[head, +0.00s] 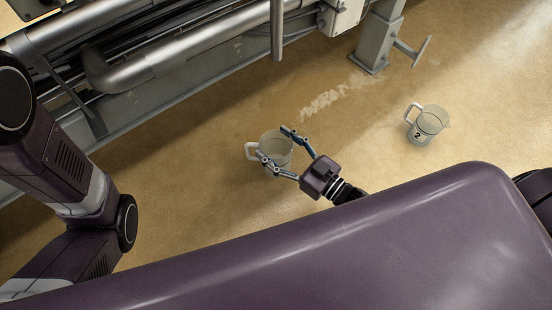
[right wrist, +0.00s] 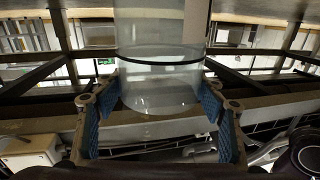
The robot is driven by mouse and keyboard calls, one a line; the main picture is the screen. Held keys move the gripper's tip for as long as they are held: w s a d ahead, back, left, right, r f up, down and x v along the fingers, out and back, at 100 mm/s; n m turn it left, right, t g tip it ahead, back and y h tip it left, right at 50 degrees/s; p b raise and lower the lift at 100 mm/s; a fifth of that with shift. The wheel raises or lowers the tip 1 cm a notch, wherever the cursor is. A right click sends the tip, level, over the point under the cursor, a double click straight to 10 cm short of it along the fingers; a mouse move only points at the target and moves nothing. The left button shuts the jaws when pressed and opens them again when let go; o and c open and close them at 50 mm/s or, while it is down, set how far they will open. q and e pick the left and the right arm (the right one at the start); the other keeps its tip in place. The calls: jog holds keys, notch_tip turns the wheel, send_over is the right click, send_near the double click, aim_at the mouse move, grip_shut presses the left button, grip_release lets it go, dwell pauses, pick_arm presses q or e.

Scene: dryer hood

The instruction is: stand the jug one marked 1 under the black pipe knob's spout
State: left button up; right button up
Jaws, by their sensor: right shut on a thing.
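A clear jug (head: 276,147) with a pale handle on its left side is between the fingers of my right gripper (head: 276,145) in the head view. The gripper is shut on its body. No number shows on this jug. The right wrist view shows its clear wall and a dark ring (right wrist: 160,57) between the blue finger pads (right wrist: 160,108). I cannot tell whether its base touches the floor. A vertical grey pipe (head: 277,30) comes down at the top, above and beyond the jug. I cannot make out the black knob. My left gripper is not in view.
A second clear jug marked 2 (head: 430,122) stands on the tan floor to the right. Thick grey pipes (head: 190,42) and a frame run along the upper left. A grey post (head: 376,45) stands at the top. The floor between the jugs is clear.

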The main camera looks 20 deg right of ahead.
notch_tip(320, 180, down, 5)
jog(key=b, duration=0.3)
jog(key=shift+f+b, duration=0.1)
jog(key=shift+b, duration=0.2)
jog(key=o, duration=1.6)
jog(key=shift+s+r+p, duration=0.1)
jog(key=shift+r+p, duration=0.1)
jog(key=shift+p, duration=0.1)
jog(key=p+v, duration=0.5)
jog(key=v, duration=0.7)
